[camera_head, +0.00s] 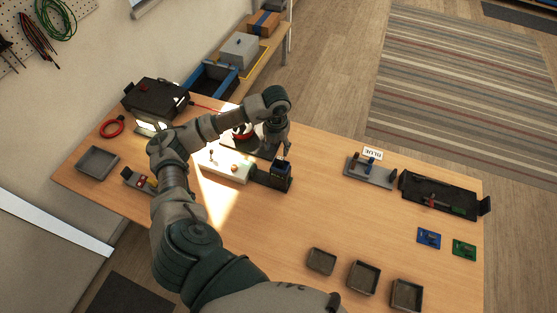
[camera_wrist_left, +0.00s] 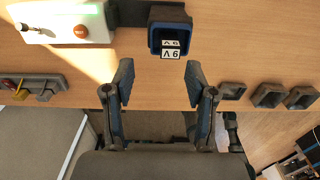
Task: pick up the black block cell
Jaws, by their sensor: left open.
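The black block cell (camera_wrist_left: 171,47) has a white label reading "9 V" and sits in a dark, blue-edged square holder (camera_wrist_left: 153,30) in the left wrist view. In the head view this dark holder (camera_head: 281,178) stands at the right end of a white unit, partly under my gripper. My left gripper (camera_wrist_left: 160,82) is open and empty, its two fingers spread below the cell in the wrist picture and apart from it. In the head view the left gripper (camera_head: 283,150) hangs just above the holder. My right gripper is not in view.
The white unit (camera_head: 225,166) with an orange button is beside the holder. The table's middle right is clear.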

